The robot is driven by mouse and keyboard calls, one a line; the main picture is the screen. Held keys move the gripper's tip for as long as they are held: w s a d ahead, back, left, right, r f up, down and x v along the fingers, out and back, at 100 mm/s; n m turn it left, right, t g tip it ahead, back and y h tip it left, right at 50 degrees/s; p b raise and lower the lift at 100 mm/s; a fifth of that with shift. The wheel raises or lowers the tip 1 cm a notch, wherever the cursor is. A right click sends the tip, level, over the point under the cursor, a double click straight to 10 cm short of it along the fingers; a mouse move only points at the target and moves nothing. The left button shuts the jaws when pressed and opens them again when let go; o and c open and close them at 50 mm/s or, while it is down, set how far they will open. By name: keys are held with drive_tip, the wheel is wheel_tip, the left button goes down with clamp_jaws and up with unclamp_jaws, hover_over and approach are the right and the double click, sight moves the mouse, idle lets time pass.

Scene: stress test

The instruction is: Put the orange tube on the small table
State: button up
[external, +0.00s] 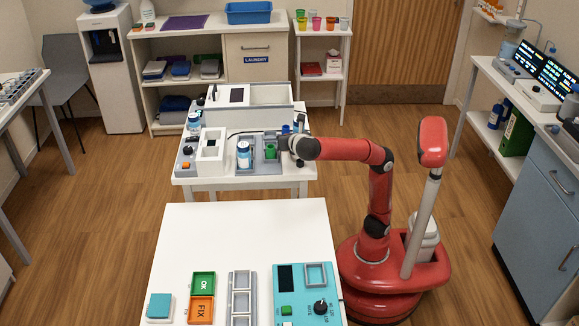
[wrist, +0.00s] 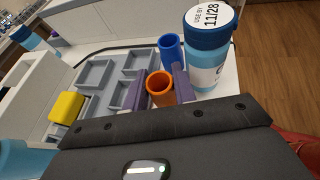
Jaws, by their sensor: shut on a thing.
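The orange tube (wrist: 160,86) stands between the two purple fingers of my gripper (wrist: 160,90) in the wrist view, and the fingers are closed on its sides. Its open top faces the camera; its lower part is hidden. In the external view my gripper (external: 285,142) is over the right end of the farther white table (external: 183,182), and I cannot make out the orange tube there. A larger, mostly clear white table (external: 245,232) stands nearer the camera. I cannot tell which of these is the small table.
A blue tube (wrist: 170,50) stands close behind the orange one. A blue-capped bottle (wrist: 208,50) marked "USE BY 11/28" is just right of it. Grey trays (wrist: 97,75) and a yellow block (wrist: 66,107) lie left. The nearer table's front holds a teal device (external: 303,300).

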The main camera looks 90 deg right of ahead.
drive_tip(key=shift+f, duration=0.15)
drive_tip(key=o, duration=0.8)
drive_tip(key=shift+c, duration=0.2)
drive_tip(key=shift+a+r, duration=0.2)
drive_tip(key=shift+r, duration=0.15)
drive_tip(key=p+v, duration=0.2)
drive_tip(key=v, duration=0.2)
drive_tip(key=p+v, duration=0.3)
drive_tip(key=v, duration=0.2)
drive_tip(key=shift+a+r, duration=0.2)
drive_tip(key=shift+r, duration=0.15)
drive_tip(key=shift+s+a+r+p, duration=0.25)
drive_tip(key=shift+a+p, duration=0.35)
drive_tip(key=shift+p, duration=0.65)
drive_tip(key=shift+s+a+f+p, duration=0.1)
drive_tip(key=shift+a+p, duration=0.1)
drive_tip(key=shift+p, duration=0.2)
